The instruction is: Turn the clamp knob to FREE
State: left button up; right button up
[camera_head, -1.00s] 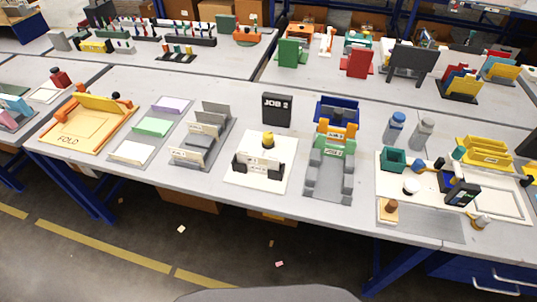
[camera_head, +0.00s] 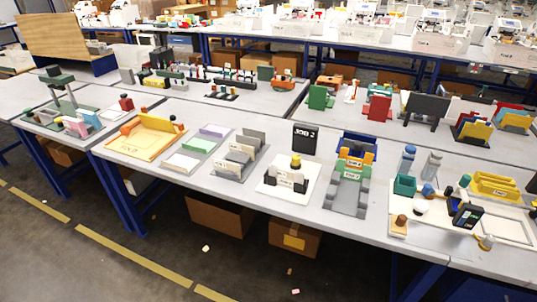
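What looks like the plotter station stands at the right end of the near table, with a white flat bed (camera_head: 512,227) and a dark carriage-like unit (camera_head: 466,213). A small tan knob (camera_head: 486,242) sits at the front edge of the bed. A brown knob on a pale block (camera_head: 400,225) stands at the left front corner. I cannot tell which of these is the clamp knob, and no FREE marking is legible. Neither of my grippers shows in the view.
Near the station are a teal box (camera_head: 405,186), a blue-capped bottle (camera_head: 408,157), a grey bottle (camera_head: 432,163) and a yellow rack (camera_head: 495,186). Left of it stand a grey stepped fixture (camera_head: 346,196) and a JOB 2 sign (camera_head: 304,138). Floor is open in front.

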aim_at(295, 159)
jog(key=u, duration=0.45)
jog(key=i, duration=1.05)
jog(key=z, duration=0.35)
